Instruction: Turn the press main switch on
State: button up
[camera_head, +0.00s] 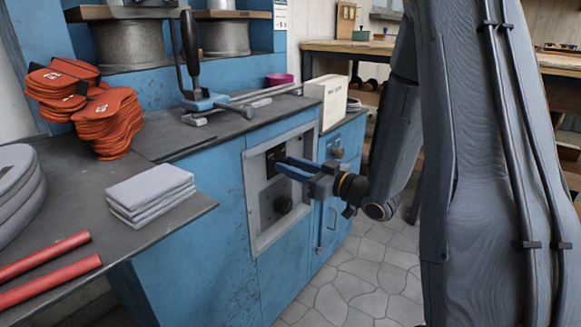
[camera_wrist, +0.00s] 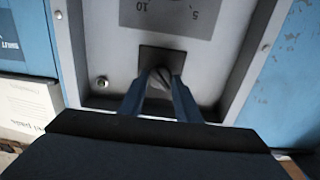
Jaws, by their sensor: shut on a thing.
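The press main switch (camera_wrist: 162,76) is a dark rotary knob on a dark square plate (camera_wrist: 176,57), set in a grey control panel (camera_wrist: 105,45). In the head view the recessed panel (camera_head: 250,205) is on the front of the blue press cabinet, and the switch there is mostly hidden by my gripper (camera_head: 280,163). My gripper reaches in from the right, with its blue fingers against the panel's upper part. In the wrist view its fingertips (camera_wrist: 160,82) are closed around the knob.
Folded grey cloths (camera_head: 150,190), orange sole stacks (camera_head: 106,125) and red rods (camera_head: 45,270) lie on the dark worktop. A lever tool (camera_head: 200,98) stands above the panel. Stone floor (camera_head: 350,285) is free in front.

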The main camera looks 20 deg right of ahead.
jog(key=shift+m+p, duration=0.3)
jog(key=shift+p, duration=0.2)
jog(key=m+p, duration=0.3)
jog(key=p, duration=0.2)
jog(key=shift+d+r, duration=0.1)
jog(key=shift+r, duration=0.05)
jog(key=m+p, duration=0.8)
jog(key=m, duration=0.1)
jog(key=f+m+p, duration=0.1)
jog(key=m+p, duration=0.3)
jog(key=m, duration=0.1)
jog(key=shift+p, duration=0.35)
jog(key=shift+m, duration=0.3)
jog(key=o, duration=1)
jog(key=shift+w+r, duration=0.1)
jog(key=shift+d, duration=0.1)
